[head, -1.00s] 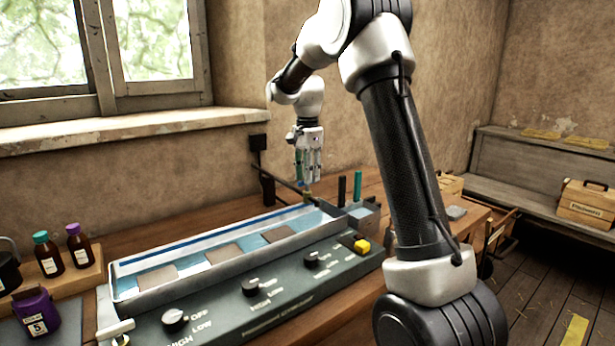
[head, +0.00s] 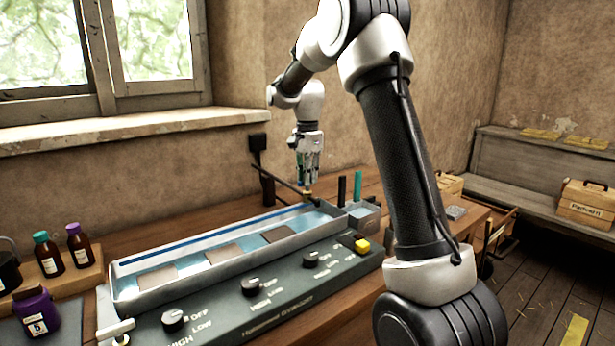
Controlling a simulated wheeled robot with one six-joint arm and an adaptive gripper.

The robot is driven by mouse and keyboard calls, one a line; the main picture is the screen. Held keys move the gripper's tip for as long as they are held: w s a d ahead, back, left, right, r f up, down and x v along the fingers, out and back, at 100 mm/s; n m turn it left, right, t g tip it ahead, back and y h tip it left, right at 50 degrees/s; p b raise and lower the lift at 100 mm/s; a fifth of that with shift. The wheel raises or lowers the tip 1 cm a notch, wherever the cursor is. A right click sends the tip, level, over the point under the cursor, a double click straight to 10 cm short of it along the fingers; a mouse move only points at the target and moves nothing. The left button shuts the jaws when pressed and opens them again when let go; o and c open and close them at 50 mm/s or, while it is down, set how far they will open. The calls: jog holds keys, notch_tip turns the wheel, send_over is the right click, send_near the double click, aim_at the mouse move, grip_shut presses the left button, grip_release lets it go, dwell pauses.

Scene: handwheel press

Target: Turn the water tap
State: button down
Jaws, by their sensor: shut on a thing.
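The water tap (head: 307,193) is a small brass-coloured piece on a thin dark pipe over the far right end of the metal water trough (head: 125,290). My gripper (head: 308,182) points down from above, with its fingertips shut on the top of the tap. The fingers hide most of the tap's handle, so its angle cannot be read. Shallow blue water and several flat brownish plates show in the trough.
A dark control panel with knobs (head: 251,287) and a yellow button (head: 362,246) runs along the trough's front. Dark and teal upright pieces (head: 357,186) stand right of the tap. Bottles (head: 79,246) stand at left. The wall and window sill (head: 130,130) lie behind.

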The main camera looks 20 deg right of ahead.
jog(key=n, duration=0.4)
jog(key=shift+n, duration=2.5)
jog(key=c, duration=1.5)
grip_release()
notch_tip(320, 180, up, 12)
jog(key=shift+r, duration=0.1)
